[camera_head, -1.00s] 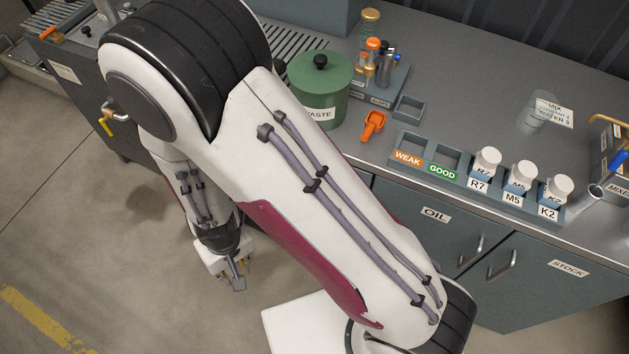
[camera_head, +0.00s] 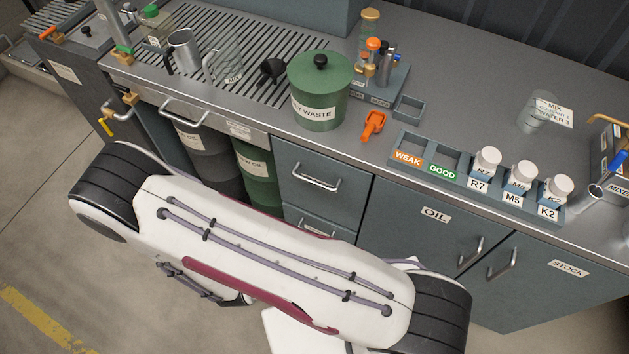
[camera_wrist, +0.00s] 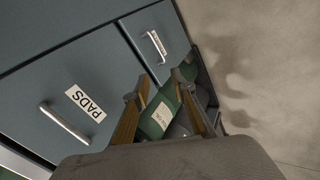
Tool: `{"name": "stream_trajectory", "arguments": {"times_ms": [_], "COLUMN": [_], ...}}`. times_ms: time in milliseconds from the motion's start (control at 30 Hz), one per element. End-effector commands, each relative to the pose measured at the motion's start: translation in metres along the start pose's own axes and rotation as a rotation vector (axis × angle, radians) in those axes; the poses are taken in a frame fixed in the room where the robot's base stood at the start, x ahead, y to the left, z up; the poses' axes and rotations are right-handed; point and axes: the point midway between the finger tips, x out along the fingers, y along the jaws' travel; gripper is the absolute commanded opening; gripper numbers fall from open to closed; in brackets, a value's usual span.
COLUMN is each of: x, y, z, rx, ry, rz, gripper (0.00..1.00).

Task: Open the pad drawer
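In the wrist view, the pad drawer (camera_wrist: 45,90) has a blue-grey front with a white PADS label (camera_wrist: 86,103), seen upside down. Its bar handle (camera_wrist: 65,123) is at the lower left, and the drawer looks shut. My gripper (camera_wrist: 157,88) is open and empty, its two fingers to the right of the label and handle and apart from them. In the head view my arm hides the gripper. A drawer stack (camera_head: 325,195) shows there, its lower part covered by my arm; I cannot read PADS on it.
Another front with a handle (camera_wrist: 154,44) is beside the pad drawer. A labelled green drum (camera_wrist: 158,118) shows between my fingers. In the head view, drums (camera_head: 258,172) stand left of the drawers and the OIL cabinet (camera_head: 415,235) to the right. The floor in front has free room.

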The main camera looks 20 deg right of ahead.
Motion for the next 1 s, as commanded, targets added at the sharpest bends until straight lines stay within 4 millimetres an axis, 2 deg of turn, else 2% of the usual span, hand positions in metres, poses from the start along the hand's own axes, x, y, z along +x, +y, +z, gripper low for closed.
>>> {"name": "stream_trajectory", "arguments": {"times_ms": [100,267,367,600,800,1000], "x": [0.009,0.009,0.002,-0.029,-0.046,-0.046], "y": [0.024,0.062,0.086,0.136,0.154,0.154], "z": [0.002,-0.002,-0.010,-0.029,-0.040,-0.040], "rx": [-0.039,-0.086,-0.113,-0.188,-0.268,-0.292], "ry": [0.029,0.064,0.085,0.117,0.126,0.119], "rz": [0.123,0.292,0.398,0.629,0.729,0.731], "gripper": [0.26,0.26,0.26,0.26,0.26,0.26]}}
